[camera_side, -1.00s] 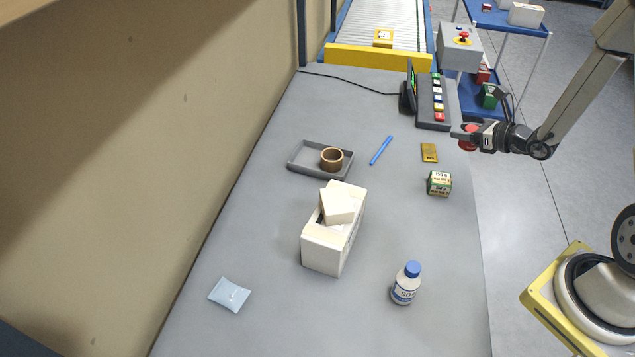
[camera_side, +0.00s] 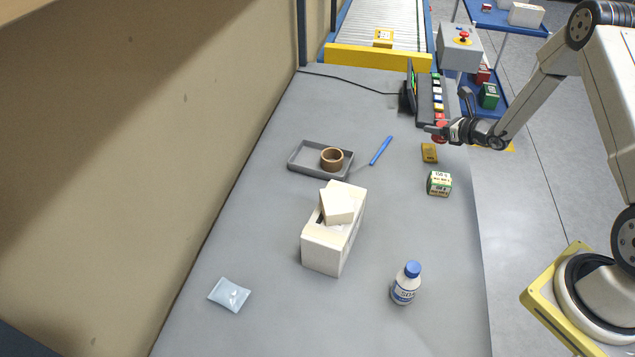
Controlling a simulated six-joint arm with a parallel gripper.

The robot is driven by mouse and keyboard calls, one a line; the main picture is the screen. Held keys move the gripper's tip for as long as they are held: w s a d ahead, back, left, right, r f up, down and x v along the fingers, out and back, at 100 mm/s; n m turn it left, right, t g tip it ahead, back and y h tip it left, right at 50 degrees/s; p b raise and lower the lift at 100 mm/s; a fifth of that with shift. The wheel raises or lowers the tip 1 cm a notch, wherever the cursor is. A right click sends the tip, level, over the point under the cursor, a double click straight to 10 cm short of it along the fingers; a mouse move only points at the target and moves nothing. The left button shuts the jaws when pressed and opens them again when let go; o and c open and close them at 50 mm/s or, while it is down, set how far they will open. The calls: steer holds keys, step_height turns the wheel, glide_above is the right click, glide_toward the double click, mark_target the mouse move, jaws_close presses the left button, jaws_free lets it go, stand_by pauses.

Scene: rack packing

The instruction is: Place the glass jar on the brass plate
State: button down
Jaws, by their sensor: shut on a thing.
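My gripper (camera_side: 438,130) is at the right side of the table, shut on a small rounded red thing (camera_side: 441,137). This is probably the glass jar, but it is small and partly covered by the fingers. The brass plate (camera_side: 430,153) is a small yellow-gold rectangle lying flat on the table, with nothing on it. In the picture the held jar shows just above and right of the plate, apart from it. Its height over the table is hard to tell.
A button panel (camera_side: 425,92) stands just behind my gripper. A green-and-white box (camera_side: 439,183) sits in front of the plate, a blue pen (camera_side: 381,150) to its left.

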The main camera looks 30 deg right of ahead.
mark_target(425, 149)
steer(key=shift+w+d+f, duration=0.2)
steer(key=shift+w+f, duration=0.3)
steer(key=shift+f, duration=0.1)
steer(key=shift+w+d+f, duration=0.15)
steer(key=shift+w+f, duration=0.3)
steer(key=shift+f, duration=0.15)
steer(key=shift+w+d+f, duration=0.1)
steer(key=shift+w+f, duration=0.15)
steer(key=shift+f, duration=1.6)
steer(key=shift+f, duration=0.1)
steer(key=shift+c, duration=0.6)
jaws_free()
